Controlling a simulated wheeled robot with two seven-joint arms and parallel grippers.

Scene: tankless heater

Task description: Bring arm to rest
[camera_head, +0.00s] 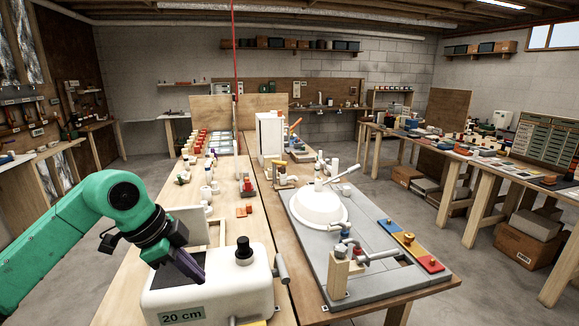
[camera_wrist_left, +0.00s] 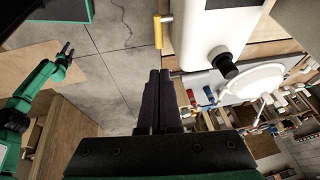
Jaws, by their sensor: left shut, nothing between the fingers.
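My left arm comes in from the left in the head view. Its gripper (camera_head: 201,278) points down and right, in front of or over the dark recess of a white box (camera_head: 222,298) marked "20 cm"; I cannot tell whether it touches. In the left wrist view the fingers (camera_wrist_left: 160,88) are together and empty, apart from the white box (camera_wrist_left: 200,35) with its black knob (camera_wrist_left: 220,60).
A round white dome (camera_head: 318,205) stands on a grey board with pipes to the right. A white upright case (camera_head: 269,138) and several small parts stand farther back. A grey-handled lever (camera_head: 281,268) sticks out beside the box. A floor aisle (camera_head: 400,190) lies right of the bench.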

